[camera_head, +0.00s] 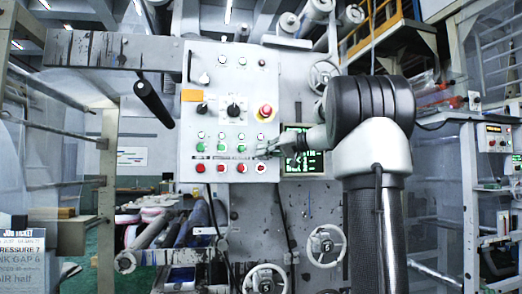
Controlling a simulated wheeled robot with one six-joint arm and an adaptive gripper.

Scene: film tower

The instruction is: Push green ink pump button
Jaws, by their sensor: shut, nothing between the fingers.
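A grey control panel (215,60) stands upright in front of me. Near its bottom is a row of green buttons (221,146), above a row of red buttons (221,168). The labels are too small to read, so I cannot tell which button belongs to the ink pump. My gripper (262,153) is shut and empty. It reaches in from the right, at the panel's lower right, between the rightmost green and red buttons. I cannot tell whether its tip touches the panel. My gripper and wrist partly cover the panel's lower right corner.
A red emergency stop knob (265,110) and black rotary switches (233,110) sit above the buttons. A screen with green text (303,150) is right of the panel, partly behind my arm. Handwheels (325,244) are below. A dark roller (153,103) juts out at left.

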